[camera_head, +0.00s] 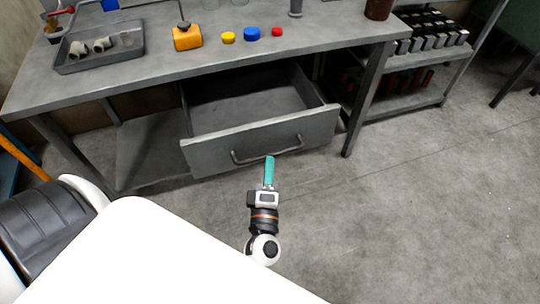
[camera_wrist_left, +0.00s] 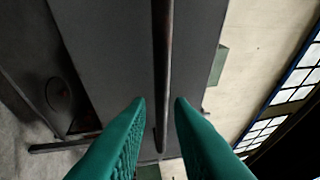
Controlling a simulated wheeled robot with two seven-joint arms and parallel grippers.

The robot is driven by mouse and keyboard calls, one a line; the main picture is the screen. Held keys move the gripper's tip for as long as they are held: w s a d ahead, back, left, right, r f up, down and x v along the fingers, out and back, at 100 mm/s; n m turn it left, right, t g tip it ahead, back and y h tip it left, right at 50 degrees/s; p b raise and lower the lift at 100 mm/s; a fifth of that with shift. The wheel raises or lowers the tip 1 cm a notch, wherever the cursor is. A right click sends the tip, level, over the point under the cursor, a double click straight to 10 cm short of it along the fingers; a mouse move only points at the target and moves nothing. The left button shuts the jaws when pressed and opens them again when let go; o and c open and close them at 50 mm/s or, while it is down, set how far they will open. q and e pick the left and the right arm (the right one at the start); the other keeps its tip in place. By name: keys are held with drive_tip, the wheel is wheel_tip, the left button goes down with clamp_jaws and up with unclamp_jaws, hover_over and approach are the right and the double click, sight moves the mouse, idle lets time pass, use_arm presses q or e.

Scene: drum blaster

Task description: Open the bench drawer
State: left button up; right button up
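The grey bench drawer (camera_head: 225,158) stands pulled out from under the bench, and its empty inside shows. Its dark bar handle (camera_head: 245,161) runs across the front panel. My left gripper (camera_head: 269,158), with teal fingers, is at the right part of the handle. In the left wrist view the handle (camera_wrist_left: 162,60) runs lengthwise between the two fingertips of the left gripper (camera_wrist_left: 160,100). The fingers are apart, with a gap on each side of the bar. The drawer front (camera_wrist_left: 110,50) lies behind it. My right gripper is not in view.
The bench top (camera_head: 150,75) holds a grey tray (camera_head: 75,67), an orange block (camera_head: 187,38) and yellow, blue and red round pieces. A bench leg (camera_head: 362,110) stands right of the drawer. A shelf (camera_head: 410,105) is at the upper right. The floor at right is clear.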

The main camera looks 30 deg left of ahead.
use_arm(q)
drive_tip(key=v, duration=0.8)
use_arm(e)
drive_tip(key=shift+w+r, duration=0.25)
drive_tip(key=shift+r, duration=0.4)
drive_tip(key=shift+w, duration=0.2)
